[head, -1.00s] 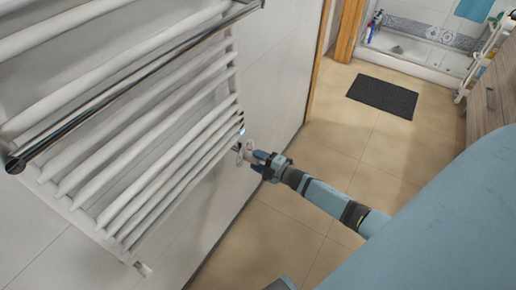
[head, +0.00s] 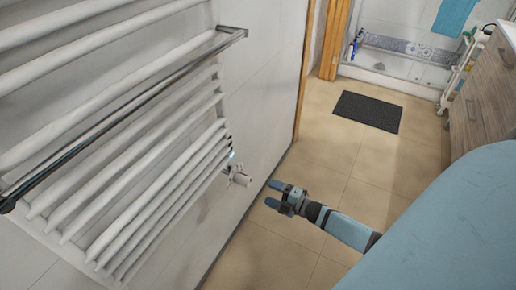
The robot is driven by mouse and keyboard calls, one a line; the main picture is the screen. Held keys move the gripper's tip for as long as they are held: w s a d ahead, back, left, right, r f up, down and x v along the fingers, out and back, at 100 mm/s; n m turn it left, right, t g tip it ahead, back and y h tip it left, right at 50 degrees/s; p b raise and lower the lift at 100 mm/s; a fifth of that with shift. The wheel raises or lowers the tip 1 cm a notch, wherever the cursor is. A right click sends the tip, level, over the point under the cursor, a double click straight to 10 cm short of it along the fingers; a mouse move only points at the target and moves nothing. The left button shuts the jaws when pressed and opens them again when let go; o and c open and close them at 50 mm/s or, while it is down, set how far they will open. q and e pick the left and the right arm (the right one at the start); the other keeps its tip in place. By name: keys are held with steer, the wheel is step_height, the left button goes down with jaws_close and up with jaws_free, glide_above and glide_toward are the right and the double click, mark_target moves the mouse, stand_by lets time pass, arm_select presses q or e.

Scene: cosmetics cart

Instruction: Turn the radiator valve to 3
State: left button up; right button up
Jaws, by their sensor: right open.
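The white towel radiator (head: 128,185) hangs on the left wall. Its valve (head: 240,176) is a small white and pinkish knob that sticks out at the lower right corner of the radiator. The numbers on it are too small to read. My right gripper (head: 272,193) is open and empty. It points left toward the valve, a short gap to the right of and below it in the picture, not touching it. My left gripper is not in view.
A chrome towel bar (head: 130,112) runs along the front of the radiator. A dark mat (head: 367,110) lies on the tiled floor. A wooden cabinet (head: 478,98) stands at the right. The floor between the wall and the mat is clear.

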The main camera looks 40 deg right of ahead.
steer(key=v, duration=0.4)
stand_by(0.6)
